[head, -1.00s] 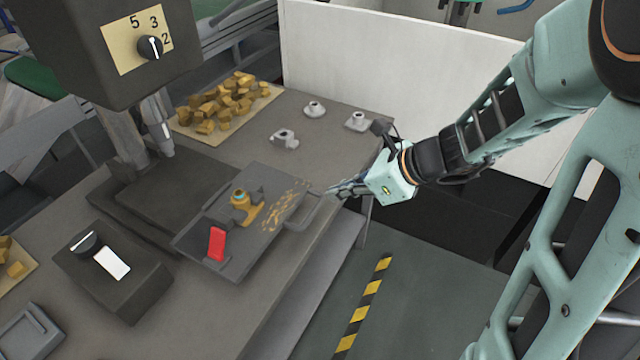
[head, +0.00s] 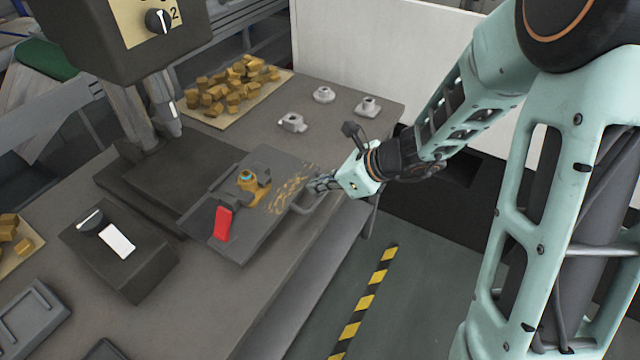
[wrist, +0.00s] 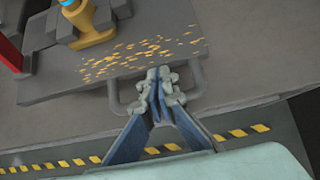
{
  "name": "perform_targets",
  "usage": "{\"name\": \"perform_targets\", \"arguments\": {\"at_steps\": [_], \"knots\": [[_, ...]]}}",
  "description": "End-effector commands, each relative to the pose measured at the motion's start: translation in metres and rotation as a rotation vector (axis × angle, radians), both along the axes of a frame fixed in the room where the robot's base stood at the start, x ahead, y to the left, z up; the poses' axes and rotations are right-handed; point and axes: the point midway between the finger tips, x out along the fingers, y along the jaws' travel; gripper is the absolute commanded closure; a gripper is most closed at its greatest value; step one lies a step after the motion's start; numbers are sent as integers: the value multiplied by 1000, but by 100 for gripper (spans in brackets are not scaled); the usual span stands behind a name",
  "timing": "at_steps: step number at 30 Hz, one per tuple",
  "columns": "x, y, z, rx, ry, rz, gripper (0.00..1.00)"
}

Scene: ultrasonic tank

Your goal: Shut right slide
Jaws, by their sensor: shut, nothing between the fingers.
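The slide is a flat grey plate (head: 262,222) with a handle (head: 318,203) at its right end. It carries a clamp with a red lever (head: 223,222), a yellow-brown part with a blue top (head: 247,180), and scattered yellow chips. It sits out to the right of the machine's dark base (head: 150,160). My gripper (head: 318,184) is shut and empty at the handle end of the plate. In the wrist view my fingertips (wrist: 158,84) overlie the handle bar (wrist: 195,90) at the plate's edge; I cannot tell if they touch it.
A dark box with a knob and white switch (head: 115,250) stands in front of the machine. Several small grey metal parts (head: 292,122) and a tray of yellow blocks (head: 232,90) lie behind. A white panel (head: 400,50) stands beyond the table. A yellow-black stripe (head: 365,300) marks the floor.

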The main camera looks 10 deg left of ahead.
Motion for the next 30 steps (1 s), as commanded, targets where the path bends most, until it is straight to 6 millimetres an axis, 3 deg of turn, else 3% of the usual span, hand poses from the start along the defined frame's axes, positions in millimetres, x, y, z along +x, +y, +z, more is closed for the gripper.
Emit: {"name": "perform_targets", "arguments": {"at_steps": [7,11,30], "knots": [[2,6,0,0,0,0,100],[8,21,0,1,0,4,100],[62,155,2,1,2,4,100]]}}
